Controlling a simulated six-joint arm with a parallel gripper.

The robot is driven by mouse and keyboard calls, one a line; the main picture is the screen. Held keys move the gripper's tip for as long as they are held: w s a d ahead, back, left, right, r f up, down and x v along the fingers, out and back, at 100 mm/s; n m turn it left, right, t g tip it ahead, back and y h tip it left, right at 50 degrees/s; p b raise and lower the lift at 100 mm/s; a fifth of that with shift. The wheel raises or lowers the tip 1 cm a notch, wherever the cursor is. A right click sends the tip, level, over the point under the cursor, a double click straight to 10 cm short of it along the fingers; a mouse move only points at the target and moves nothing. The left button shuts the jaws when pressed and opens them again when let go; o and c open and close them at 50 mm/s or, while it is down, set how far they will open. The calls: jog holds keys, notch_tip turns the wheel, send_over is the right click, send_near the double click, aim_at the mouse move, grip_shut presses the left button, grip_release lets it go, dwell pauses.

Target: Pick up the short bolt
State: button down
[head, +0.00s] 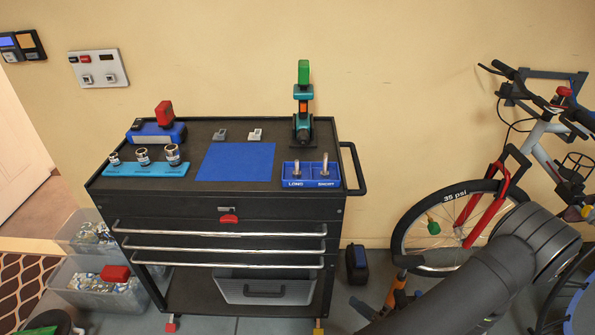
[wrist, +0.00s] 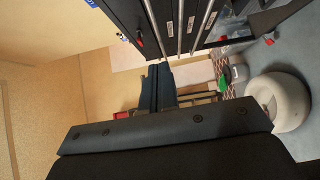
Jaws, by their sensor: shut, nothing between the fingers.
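A blue bolt tray (head: 310,184) sits at the right front of the black tool cart's top. Its left compartment is marked LONG and its right one SHORT. One silver bolt (head: 296,173) stands in the LONG compartment. Another silver bolt (head: 325,166) stands in the SHORT compartment, its top higher in the picture. I cannot tell for certain which bolt is shorter. My gripper (wrist: 158,68) shows in the wrist view with its dark fingers together and empty, apart from the cart and bolts. In the head view my arm is at the lower right, and the gripper cannot be made out.
The cart (head: 230,205) also bears a blue mat (head: 236,162), a socket rail (head: 146,170) with sockets, and a teal tool with a green top (head: 303,100). A side handle (head: 356,170) sticks out right of the tray. A bicycle (head: 470,200) stands farther right.

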jog(key=c, duration=1.4)
grip_release()
jog(key=shift+w, duration=0.1)
